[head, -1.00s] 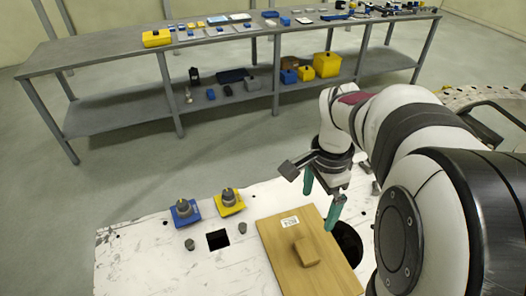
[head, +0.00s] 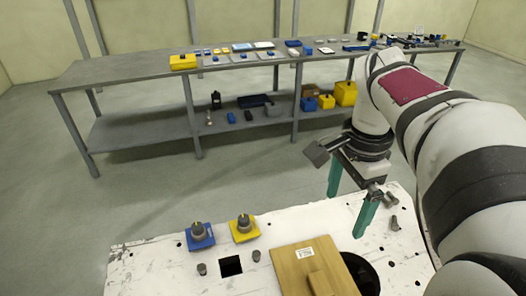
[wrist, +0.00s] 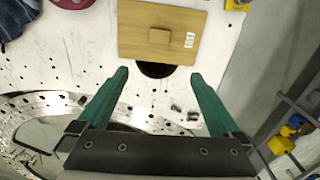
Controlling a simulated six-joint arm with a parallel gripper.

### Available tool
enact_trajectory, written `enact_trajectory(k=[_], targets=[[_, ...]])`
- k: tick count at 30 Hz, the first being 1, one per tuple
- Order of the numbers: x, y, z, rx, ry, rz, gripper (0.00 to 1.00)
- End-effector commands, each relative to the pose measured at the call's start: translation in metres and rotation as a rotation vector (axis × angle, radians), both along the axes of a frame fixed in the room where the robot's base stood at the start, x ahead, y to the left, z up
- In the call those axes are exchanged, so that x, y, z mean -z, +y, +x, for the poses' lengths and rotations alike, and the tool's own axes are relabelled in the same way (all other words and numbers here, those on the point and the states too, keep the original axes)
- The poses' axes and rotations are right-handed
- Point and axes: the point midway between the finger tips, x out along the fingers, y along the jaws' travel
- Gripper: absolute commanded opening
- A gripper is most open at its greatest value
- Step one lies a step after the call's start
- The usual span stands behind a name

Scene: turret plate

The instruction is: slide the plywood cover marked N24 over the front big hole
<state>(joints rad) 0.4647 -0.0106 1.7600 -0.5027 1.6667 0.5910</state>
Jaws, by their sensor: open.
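The plywood cover (head: 290,263) lies on the white plate, with a raised wooden block (head: 319,284) as a handle and a white label (head: 304,253) whose text is too small to read. The dark big hole (head: 364,273) is beside the cover's right edge, partly covered by it. In the wrist view the cover (wrist: 190,18) is at the top, with part of the hole (wrist: 155,70) showing below its edge. My gripper (head: 347,214) is open and empty, its green fingers apart from the cover, above the plate beyond the hole. It also shows in the wrist view (wrist: 159,75).
A blue block (head: 200,237) and a yellow block (head: 243,230) with grey knobs stand left of the cover, near a small square hole (head: 231,266). A grey workbench (head: 130,72) stands behind.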

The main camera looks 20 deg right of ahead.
Motion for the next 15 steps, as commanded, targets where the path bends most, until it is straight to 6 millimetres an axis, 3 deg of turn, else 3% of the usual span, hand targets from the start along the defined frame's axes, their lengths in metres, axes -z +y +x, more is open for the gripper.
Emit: enact_trajectory(k=[2,4,6,9,11,15], targets=[[0.003,0.026,-0.010,-0.116,-0.005,0.017,1.00],[0.017,0.070,-0.034,-0.336,-0.014,0.048,1.00],[0.039,0.112,-0.066,-0.582,-0.028,0.082,1.00],[0.069,0.151,-0.111,-0.867,-0.050,0.122,1.00],[0.084,0.164,-0.130,-0.981,-0.059,0.139,1.00],[0.097,0.173,-0.148,-1.081,-0.067,0.154,0.78]])
